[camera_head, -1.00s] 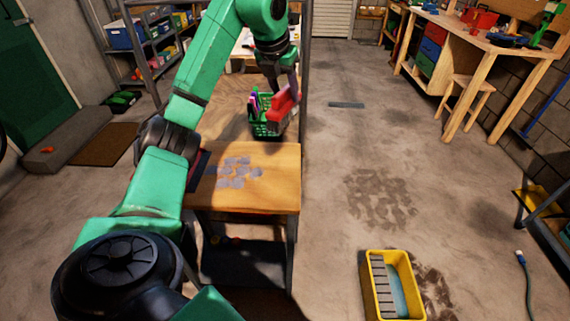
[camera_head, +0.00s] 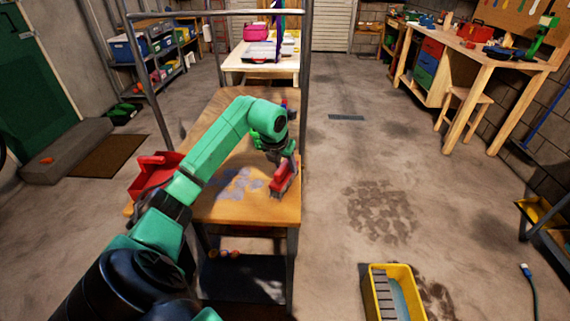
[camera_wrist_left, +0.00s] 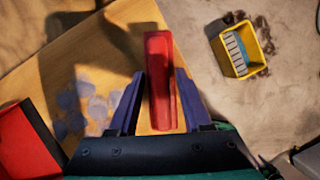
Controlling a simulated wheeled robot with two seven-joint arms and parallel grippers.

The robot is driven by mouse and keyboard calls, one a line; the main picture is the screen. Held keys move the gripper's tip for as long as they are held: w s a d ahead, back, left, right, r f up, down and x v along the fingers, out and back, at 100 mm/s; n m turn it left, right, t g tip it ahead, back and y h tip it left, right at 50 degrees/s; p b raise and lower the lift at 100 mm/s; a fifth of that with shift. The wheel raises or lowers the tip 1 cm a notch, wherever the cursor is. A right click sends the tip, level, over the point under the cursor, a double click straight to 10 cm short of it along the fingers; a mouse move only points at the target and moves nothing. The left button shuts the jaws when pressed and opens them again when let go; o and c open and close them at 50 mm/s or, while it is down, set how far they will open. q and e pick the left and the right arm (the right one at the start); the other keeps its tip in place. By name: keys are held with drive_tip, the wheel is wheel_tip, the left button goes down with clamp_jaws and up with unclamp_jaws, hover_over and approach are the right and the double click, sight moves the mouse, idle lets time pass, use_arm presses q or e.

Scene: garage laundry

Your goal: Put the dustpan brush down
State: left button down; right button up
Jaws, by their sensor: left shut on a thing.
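The red dustpan brush (camera_head: 284,179) is at the right part of the wooden table, close over the top; I cannot tell whether it touches it. My left gripper (camera_head: 277,160) is shut on the brush, coming down from above. In the left wrist view the brush (camera_wrist_left: 160,85) stands out lengthwise between the two fingers (camera_wrist_left: 155,110). The wooden table (camera_head: 250,212) carries grey dust patches (camera_head: 238,184) left of the brush. The brush's bristles do not show clearly. My right gripper is not in view.
A yellow mop bucket (camera_head: 405,300) stands on the floor at the right front. A metal frame rises behind the table. The floor right of the table is mostly open.

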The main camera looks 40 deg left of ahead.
use_arm(q)
drive_tip(key=shift+c, duration=1.7)
unclamp_jaws()
drive_tip(key=v, duration=1.2)
drive_tip(key=shift+b, duration=0.45)
drive_tip(key=shift+s, duration=0.1)
